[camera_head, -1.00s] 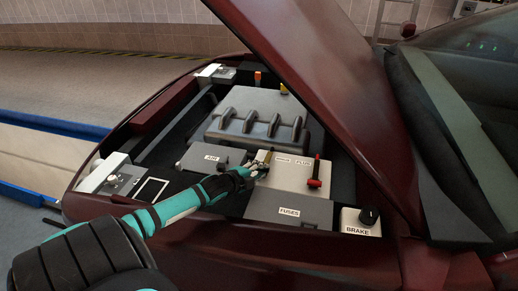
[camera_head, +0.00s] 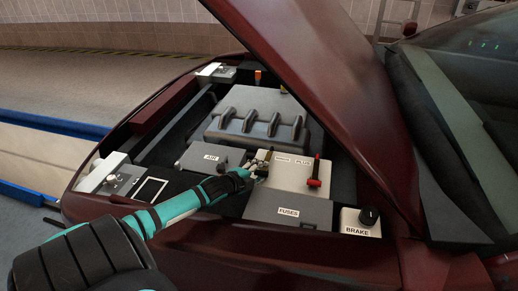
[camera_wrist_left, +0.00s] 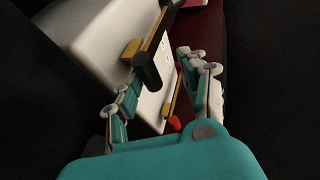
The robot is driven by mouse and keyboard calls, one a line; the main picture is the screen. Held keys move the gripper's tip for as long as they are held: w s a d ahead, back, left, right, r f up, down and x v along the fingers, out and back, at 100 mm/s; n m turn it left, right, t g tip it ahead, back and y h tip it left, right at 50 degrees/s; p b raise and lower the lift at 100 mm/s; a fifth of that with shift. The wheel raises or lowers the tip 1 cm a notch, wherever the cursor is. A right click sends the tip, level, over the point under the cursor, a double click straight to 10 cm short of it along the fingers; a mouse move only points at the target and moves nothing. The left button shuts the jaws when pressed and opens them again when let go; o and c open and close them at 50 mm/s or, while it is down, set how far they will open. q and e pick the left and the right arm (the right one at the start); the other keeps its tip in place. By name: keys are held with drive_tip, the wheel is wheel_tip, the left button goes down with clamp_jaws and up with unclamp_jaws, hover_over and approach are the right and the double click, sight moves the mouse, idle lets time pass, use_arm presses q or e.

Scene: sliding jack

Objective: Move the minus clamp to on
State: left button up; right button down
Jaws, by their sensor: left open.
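The minus clamp (camera_head: 268,155) is a small dark and brass-coloured piece at the left end of the light battery (camera_head: 292,174), beside the "MINUS" label. In the left wrist view, a clamp with a brass bar and black handle (camera_wrist_left: 147,70) shows between the spread fingers of my left gripper (camera_wrist_left: 160,74). I cannot tell whether the fingers touch it. In the head view, my left gripper (camera_head: 258,164) is at the clamp's near left side, open, and partly hides its lower part. My right gripper is not in view.
The red plus clamp (camera_head: 315,172) stands at the battery's right. The grey fuse box (camera_head: 288,210) is in front, with the brake reservoir (camera_head: 361,222) to the right. The engine cover (camera_head: 255,125) is behind. The raised hood (camera_head: 330,85) slopes over the right side.

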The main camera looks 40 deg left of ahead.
use_arm(q)
drive_tip(key=shift+s, duration=0.3)
drive_tip(key=v, duration=1.1)
drive_tip(key=shift+s+d+r, duration=0.1)
drive_tip(key=shift+s+r, duration=0.15)
drive_tip(key=shift+r, duration=0.05)
